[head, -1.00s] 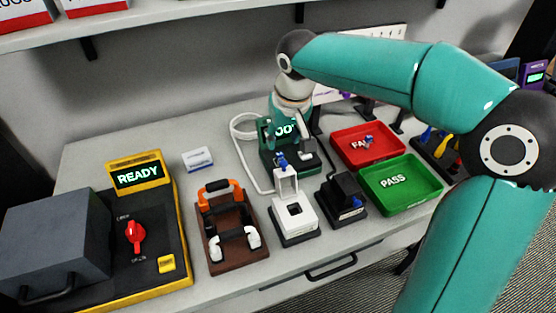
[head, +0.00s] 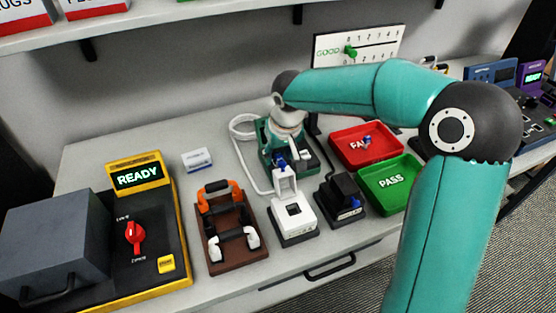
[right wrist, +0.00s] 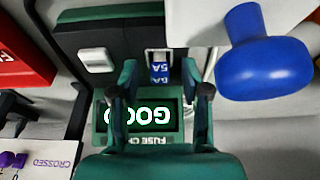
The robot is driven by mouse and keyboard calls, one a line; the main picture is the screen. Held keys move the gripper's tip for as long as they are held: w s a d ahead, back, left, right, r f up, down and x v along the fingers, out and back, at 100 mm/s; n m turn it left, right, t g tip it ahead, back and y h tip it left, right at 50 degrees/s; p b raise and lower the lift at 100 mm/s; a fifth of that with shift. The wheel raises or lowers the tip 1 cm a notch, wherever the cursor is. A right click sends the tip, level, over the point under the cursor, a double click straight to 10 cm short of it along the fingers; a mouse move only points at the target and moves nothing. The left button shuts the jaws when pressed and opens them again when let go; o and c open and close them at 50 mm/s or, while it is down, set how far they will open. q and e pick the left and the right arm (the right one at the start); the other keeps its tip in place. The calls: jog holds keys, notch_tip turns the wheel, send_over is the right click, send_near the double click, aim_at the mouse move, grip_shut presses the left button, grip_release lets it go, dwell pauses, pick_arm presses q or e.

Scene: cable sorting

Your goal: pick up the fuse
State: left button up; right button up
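The fuse (right wrist: 160,72) shows in the right wrist view, with a blue band marked 5A, in a slot of the fuse checker (right wrist: 101,140). The checker's screen reads GOOD. My right gripper (right wrist: 160,92) is open, its fingers on either side of the screen, with the fuse just beyond the tips and between them. In the head view the right gripper (head: 288,143) hangs low over the green fuse checker (head: 266,140) and hides much of it. I cannot make out the fuse there. My left gripper is not in view.
A blue knob (right wrist: 265,60) is close to the right finger; it tops a white fixture (head: 293,215). A black fixture (head: 340,197), red FAIL tray (head: 345,152) and green PASS tray (head: 385,200) stand to the right. A cable handle rack (head: 228,225) stands left.

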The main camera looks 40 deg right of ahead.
aim_at(279, 155)
grip_shut()
jog(key=shift+r, duration=0.1)
notch_tip(279, 155, up, 23)
jog(key=p, duration=0.6)
dwell(0.3)
dwell(0.4)
